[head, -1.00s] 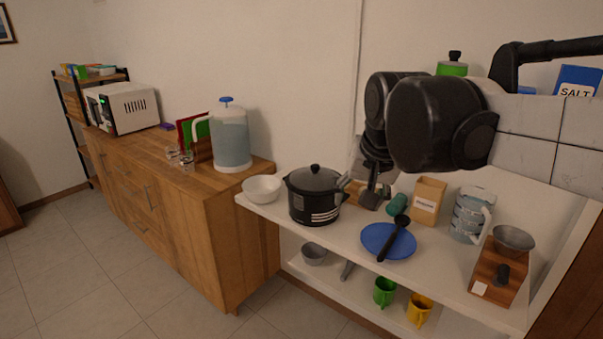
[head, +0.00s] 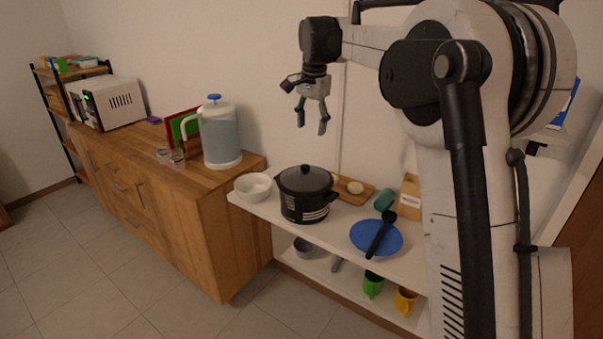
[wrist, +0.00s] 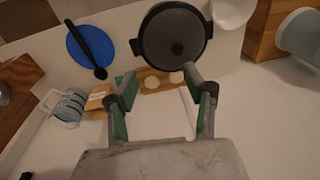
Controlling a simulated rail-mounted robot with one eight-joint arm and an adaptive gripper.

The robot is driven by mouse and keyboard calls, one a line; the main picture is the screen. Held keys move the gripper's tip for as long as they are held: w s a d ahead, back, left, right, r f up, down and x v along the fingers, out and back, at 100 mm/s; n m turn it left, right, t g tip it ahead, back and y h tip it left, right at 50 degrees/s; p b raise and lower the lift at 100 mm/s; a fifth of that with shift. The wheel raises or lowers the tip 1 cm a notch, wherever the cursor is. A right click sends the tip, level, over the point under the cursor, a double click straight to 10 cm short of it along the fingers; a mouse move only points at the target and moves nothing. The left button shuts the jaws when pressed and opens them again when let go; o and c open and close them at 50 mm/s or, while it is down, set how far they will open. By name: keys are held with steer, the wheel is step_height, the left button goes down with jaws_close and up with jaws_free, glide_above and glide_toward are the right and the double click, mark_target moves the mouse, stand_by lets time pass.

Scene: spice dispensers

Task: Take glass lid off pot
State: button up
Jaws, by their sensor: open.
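The black pot (head: 305,208) stands on the white shelf, right of the white bowl. Its dark glass lid (head: 306,178) sits on top, with a black knob at the centre. In the wrist view the lid (wrist: 174,36) shows from above, beyond my fingertips, with the knob near its middle. My gripper (head: 322,130) is open and empty, pointing down above and slightly right of the pot, well clear of it. Its two green-padded fingers (wrist: 157,90) are spread apart in the wrist view.
A white bowl (head: 253,186) is close left of the pot. A wooden board (head: 352,192) with pale round items lies behind it to the right. A blue plate (head: 366,236) with a black ladle (head: 380,236) is to the right. A water dispenser (head: 220,138) stands on the wooden cabinet.

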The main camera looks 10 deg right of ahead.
steer(key=w+f+m+g+p, duration=0.15)
steer(key=w+f, duration=0.25)
steer(key=w, duration=0.4)
steer(key=m+p, duration=0.1)
glide_above(305, 165)
step_height(305, 165, down, 9)
steer(key=shift+w+r, duration=0.1)
steer(key=shift+w, duration=0.05)
steer(key=shift+s+f+p, duration=0.15)
steer(key=shift+f+p, duration=0.2)
steer(key=shift+f, duration=1.1)
steer(key=shift+s+f+p, duration=0.1)
steer(key=shift+f+p, duration=0.25)
steer(key=shift+f, duration=1.05)
jaws_close()
